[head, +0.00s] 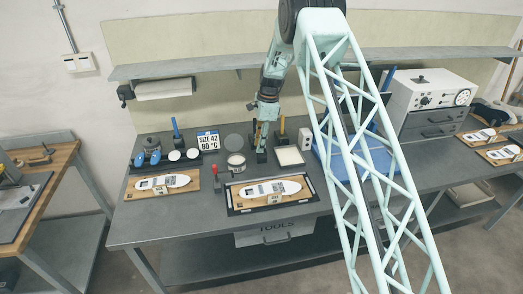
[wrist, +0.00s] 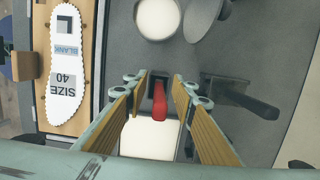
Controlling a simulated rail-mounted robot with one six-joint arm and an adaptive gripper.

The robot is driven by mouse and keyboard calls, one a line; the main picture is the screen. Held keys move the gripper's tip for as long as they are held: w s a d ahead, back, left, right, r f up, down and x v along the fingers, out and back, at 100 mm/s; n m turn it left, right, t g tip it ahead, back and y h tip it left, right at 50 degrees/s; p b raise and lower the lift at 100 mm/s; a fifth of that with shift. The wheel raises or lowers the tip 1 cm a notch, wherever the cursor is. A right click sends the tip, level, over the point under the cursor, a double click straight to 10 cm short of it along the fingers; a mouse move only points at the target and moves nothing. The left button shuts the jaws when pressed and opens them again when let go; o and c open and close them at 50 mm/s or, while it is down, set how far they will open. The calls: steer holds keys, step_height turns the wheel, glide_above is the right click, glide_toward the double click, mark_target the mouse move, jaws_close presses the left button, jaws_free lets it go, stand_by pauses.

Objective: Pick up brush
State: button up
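In the wrist view, a red handle (wrist: 159,105) with a dark piece at its far end shows between my fingers; it seems to be the brush. My gripper (wrist: 160,82) is open, with one yellow-brown finger on each side of the handle and a visible gap to each. In the head view my gripper (head: 262,150) hangs down over the bench, between a round pale container and a white tray. The brush is not clear there, as my gripper hides that spot.
The white tray (head: 289,156) and the round container (head: 236,163) stand close on either side. An insole board (head: 240,205) lies in front. A dark tool with a handle (wrist: 240,97) is behind.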

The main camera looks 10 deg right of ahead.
steer(key=shift+f, duration=0.35)
steer(key=shift+a, duration=0.1)
jaws_close()
